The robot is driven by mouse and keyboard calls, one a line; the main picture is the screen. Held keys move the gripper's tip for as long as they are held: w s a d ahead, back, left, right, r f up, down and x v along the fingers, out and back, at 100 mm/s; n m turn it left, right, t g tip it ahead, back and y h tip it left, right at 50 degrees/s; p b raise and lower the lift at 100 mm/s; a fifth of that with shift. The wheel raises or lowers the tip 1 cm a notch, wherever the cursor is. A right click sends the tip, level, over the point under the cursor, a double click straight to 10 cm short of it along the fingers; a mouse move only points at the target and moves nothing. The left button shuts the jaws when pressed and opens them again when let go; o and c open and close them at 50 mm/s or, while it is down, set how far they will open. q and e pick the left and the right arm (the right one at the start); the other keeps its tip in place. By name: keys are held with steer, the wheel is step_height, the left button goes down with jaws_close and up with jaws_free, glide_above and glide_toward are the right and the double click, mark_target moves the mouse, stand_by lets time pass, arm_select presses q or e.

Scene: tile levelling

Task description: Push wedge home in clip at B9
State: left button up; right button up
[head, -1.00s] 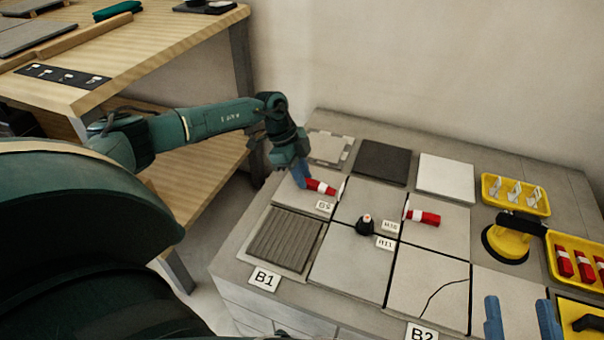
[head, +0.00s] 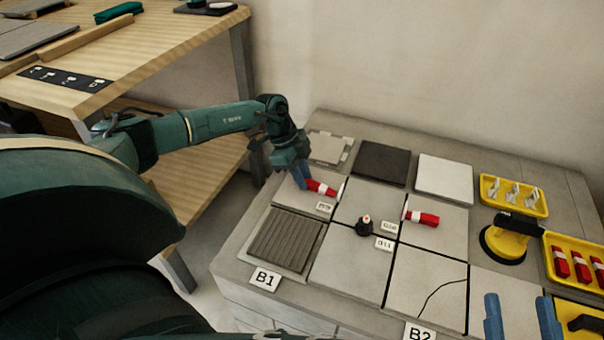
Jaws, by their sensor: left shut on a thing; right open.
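A red wedge (head: 321,187) with a white band lies on the tile by the small label of B9 (head: 324,208); its right end meets a white clip (head: 341,188) standing in the joint between two tiles. My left gripper (head: 301,181) has blue fingers at the wedge's left end and is shut on the wedge; the fingers partly hide that end. How deep the wedge sits in the clip is too small to tell. My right gripper (head: 522,317) is open and empty at the lower right, over the front right tile.
Another red wedge (head: 424,218) sits at a clip to the right. A black knob-like piece (head: 364,226) stands on the joint crossing. A yellow suction cup (head: 505,242), a yellow tray of clips (head: 514,195) and a yellow tray of wedges (head: 561,262) stand at the right.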

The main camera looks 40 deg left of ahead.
mark_target(324, 188)
arm_select(q)
steer(key=shift+d, duration=0.25)
steer(key=shift+w+d+p, duration=0.25)
steer(key=shift+d+p, duration=0.45)
steer(key=shift+d, duration=0.05)
steer(key=shift+w+d+p, duration=0.2)
steer(key=shift+d+p, duration=0.25)
steer(key=shift+d, duration=0.25)
steer(key=shift+w+d+p, duration=0.15)
steer(key=shift+d+p, duration=0.25)
steer(key=shift+d, duration=0.3)
stand_by(1.0)
steer(key=o, duration=0.9)
steer(key=shift+o, duration=0.2)
steer(key=shift+a, duration=0.1)
